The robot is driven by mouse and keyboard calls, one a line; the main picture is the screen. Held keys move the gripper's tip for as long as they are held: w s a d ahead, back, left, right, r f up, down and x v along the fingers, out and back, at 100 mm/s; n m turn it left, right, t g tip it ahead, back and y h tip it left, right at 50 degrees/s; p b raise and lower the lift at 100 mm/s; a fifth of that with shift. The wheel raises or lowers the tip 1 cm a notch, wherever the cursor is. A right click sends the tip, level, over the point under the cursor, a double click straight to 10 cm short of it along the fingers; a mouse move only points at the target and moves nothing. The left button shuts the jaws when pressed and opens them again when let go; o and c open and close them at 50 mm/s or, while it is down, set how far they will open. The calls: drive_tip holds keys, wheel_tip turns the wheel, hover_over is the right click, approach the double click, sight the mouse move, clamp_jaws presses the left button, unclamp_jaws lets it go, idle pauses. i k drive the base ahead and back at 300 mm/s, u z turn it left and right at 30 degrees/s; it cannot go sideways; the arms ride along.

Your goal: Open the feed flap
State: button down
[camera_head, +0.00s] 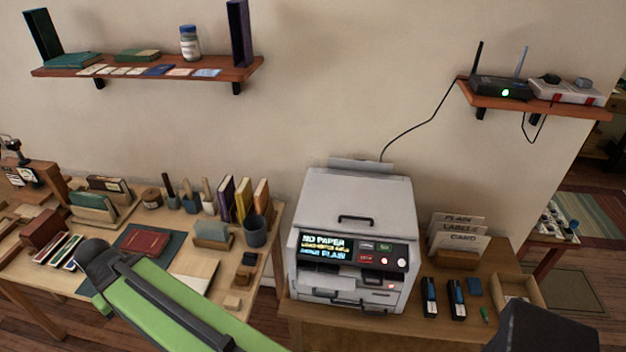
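A light grey printer (352,222) stands on the wooden table right of centre. Its lit screen (325,247) reads "NO PAPER" on the top line. A dark handle (356,219) sits on its sloping upper face, and a thin grey panel (362,165) shows at its top rear edge. Slots and a dark pull show low on the front. No part is labelled as the feed flap, so I cannot tell which it is. My green arm link crosses the lower left, apart from the printer in the picture. My gripper is not visible.
Paper holders marked PLAIN, LABELS and CARD (458,240) stand right of the printer. Two dark blue-topped items (429,297) lie before them. A left desk holds books and a cup (255,231). A wall shelf holds a router (500,87). A dark shape covers the lower right.

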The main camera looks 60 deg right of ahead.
sight(359, 166)
drive_tip(key=z, duration=0.15)
drive_tip(key=k, duration=0.45)
drive_tip(key=u, duration=2.4)
drive_tip(key=i, duration=1.25)
drive_tip(key=z, duration=3.35)
drive_tip(key=i, duration=1.05)
